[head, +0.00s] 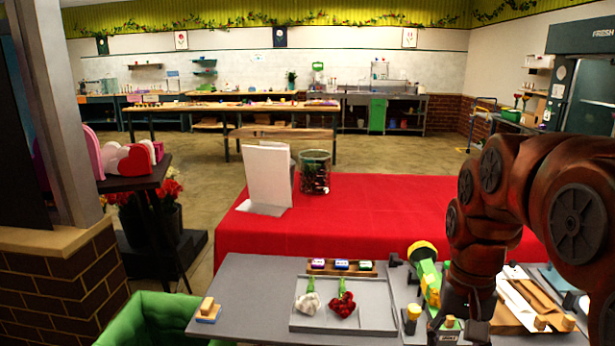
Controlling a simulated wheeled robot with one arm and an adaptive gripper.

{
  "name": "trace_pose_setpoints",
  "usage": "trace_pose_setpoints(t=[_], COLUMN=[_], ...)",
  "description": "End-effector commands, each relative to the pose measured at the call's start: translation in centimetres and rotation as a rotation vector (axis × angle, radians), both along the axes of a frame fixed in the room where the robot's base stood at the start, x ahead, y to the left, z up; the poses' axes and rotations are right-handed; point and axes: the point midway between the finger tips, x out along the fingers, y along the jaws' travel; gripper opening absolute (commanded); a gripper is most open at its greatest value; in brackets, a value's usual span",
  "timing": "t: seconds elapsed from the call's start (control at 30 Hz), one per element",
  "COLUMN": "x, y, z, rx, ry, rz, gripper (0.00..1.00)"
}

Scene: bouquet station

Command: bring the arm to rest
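My arm, rust-orange with dark round joint caps, fills the right of the head view. It bends over and points down to the grey worktable (240,292). My gripper (464,325) is the dark part at its lower end, at the bottom edge of the picture. Its fingers are small, dark and partly cut off, so I cannot tell whether they are open or shut, or whether they touch anything. A white flower (308,302) and a red flower (343,305) lie on a grey tray (376,312) left of the gripper, apart from it.
A yellow-and-green tool (427,275) stands close left of my arm. A wooden rack (318,267) holds small labelled blocks. Wooden pieces (530,300) lie right of the arm. Behind is a red-covered table (380,210) with a glass vase (315,172). A green bin (150,320) stands front left.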

Motion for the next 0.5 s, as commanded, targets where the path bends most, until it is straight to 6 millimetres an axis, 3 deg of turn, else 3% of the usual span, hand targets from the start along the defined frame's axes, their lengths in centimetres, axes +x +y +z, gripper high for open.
trace_pose_setpoints(t=[0.2, 0.5], x=[-6.4, -14.6], y=[2.6, 4.6], z=[-1.6, -4.7], rx=[0.009, 0.021], ry=[0.023, 0.050], rz=[0.119, 0.268], gripper=[0.58, 0.58])
